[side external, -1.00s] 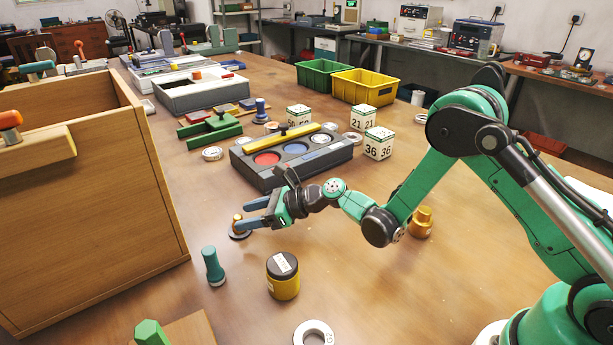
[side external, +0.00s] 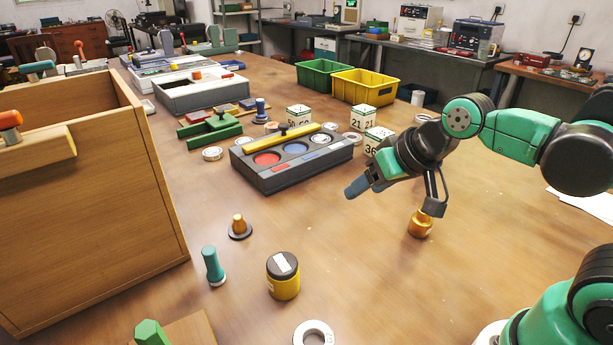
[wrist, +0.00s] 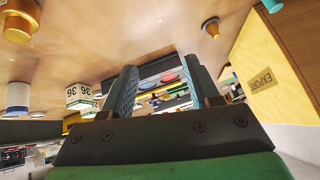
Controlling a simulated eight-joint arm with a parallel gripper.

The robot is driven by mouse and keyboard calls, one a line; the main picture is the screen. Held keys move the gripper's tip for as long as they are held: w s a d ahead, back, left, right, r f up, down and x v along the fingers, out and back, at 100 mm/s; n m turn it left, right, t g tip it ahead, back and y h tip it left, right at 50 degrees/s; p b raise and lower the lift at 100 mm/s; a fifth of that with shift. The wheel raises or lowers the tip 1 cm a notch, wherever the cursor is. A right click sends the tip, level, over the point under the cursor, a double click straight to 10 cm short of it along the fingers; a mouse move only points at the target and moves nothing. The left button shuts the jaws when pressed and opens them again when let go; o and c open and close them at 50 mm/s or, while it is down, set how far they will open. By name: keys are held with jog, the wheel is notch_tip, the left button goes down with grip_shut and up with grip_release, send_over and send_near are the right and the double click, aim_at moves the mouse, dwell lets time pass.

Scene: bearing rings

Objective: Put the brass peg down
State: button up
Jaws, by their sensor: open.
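The small brass peg (side external: 239,221) stands upright on the table, in a dark round base (side external: 240,234), left of centre in the side view. It also shows near the top right of the wrist view (wrist: 211,25). My gripper (side external: 395,199) is well to the right of it, above the table, with its two fingers spread wide and nothing between them. The fingers also show apart in the wrist view (wrist: 159,85). A larger gold stepped piece (side external: 420,222) stands just below and behind the right finger, which covers part of its top.
A yellow jar with black lid (side external: 283,280), a teal peg (side external: 213,266) and a pale ring (side external: 314,333) stand near the front. A grey tray (side external: 300,173) and numbered cubes (side external: 362,118) lie behind. A wooden box (side external: 100,200) walls the left. Mid-table is clear.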

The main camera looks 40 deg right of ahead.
jog(key=shift+s+d+f+n+h, duration=0.1)
jog(key=shift+s+d+n+h, duration=0.25)
jog(key=shift+s+n, duration=0.25)
jog(key=shift+o, duration=0.6)
jog(key=shift+s+d+f+n, duration=0.1)
jog(key=shift+s+d+n, duration=0.1)
jog(key=shift+s+n, duration=0.15)
jog(key=shift+w, duration=0.1)
jog(key=n+y, duration=0.6)
jog(key=n, duration=0.1)
send_over(240, 217)
jog(key=s+d, duration=0.4)
notch_tip(240, 217, down, 5)
jog(key=shift+n+t+y, duration=0.3)
jog(key=shift+n+y, duration=0.55)
jog(key=shift+n, duration=0.1)
jog(key=f, duration=0.1)
jog(key=w+a+f, duration=0.1)
jog(key=f, duration=0.1)
jog(key=w+a+f, duration=0.1)
jog(key=f, duration=0.1)
jog(key=shift+f, duration=0.25)
jog(key=shift+x, duration=2.9)
